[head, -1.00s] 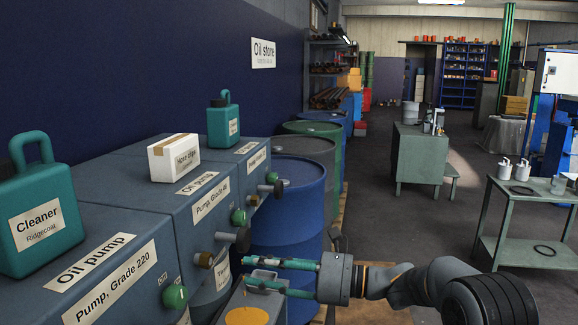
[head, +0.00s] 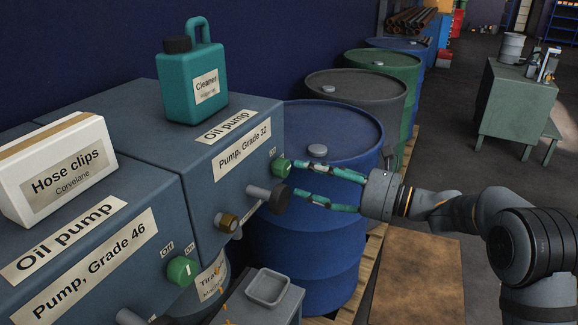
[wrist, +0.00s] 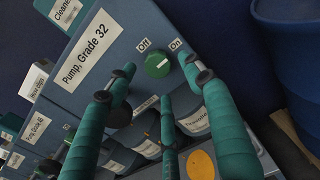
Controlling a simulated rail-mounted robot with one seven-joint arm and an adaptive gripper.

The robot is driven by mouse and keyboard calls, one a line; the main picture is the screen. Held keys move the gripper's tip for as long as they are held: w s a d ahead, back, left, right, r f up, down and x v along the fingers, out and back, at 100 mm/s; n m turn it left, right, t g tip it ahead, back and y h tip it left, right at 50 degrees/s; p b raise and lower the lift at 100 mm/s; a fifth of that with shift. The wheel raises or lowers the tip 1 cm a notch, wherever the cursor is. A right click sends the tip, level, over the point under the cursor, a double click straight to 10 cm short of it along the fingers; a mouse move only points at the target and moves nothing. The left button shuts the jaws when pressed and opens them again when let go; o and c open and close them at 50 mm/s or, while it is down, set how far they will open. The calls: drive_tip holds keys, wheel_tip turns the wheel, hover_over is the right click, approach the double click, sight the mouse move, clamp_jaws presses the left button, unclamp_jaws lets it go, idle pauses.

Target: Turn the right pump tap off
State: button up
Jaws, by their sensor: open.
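The rightmost pump (head: 255,130), labelled "Pump, Grade 32", is a blue-grey box with a green round tap (head: 280,167) on its front. In the wrist view the green tap (wrist: 157,66) sits between an "Off" label (wrist: 143,45) at left and an "On" label (wrist: 176,44) at right. Its pale mark is small and its exact direction is hard to read. My gripper (head: 299,180) is open with teal fingers, facing the pump front. In the wrist view its upper fingertips (wrist: 157,72) lie either side of the tap; I cannot tell whether they touch it.
A blue drum (head: 330,230) stands behind my fingers. The Grade 46 pump (head: 100,240) is at left, with its own green tap (head: 182,270).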

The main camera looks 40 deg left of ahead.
sight(287, 170)
drive_tip(key=a, duration=0.2)
drive_tip(key=s+a+p, duration=0.1)
drive_tip(key=a, duration=0.1)
drive_tip(key=shift+s+r, duration=0.1)
drive_tip(key=shift+r, duration=0.15)
drive_tip(key=shift+a+f, duration=0.15)
drive_tip(key=shift+a, duration=0.5)
drive_tip(key=c, duration=0.3)
drive_tip(key=c, duration=0.8)
drive_tip(key=shift+c, duration=0.3)
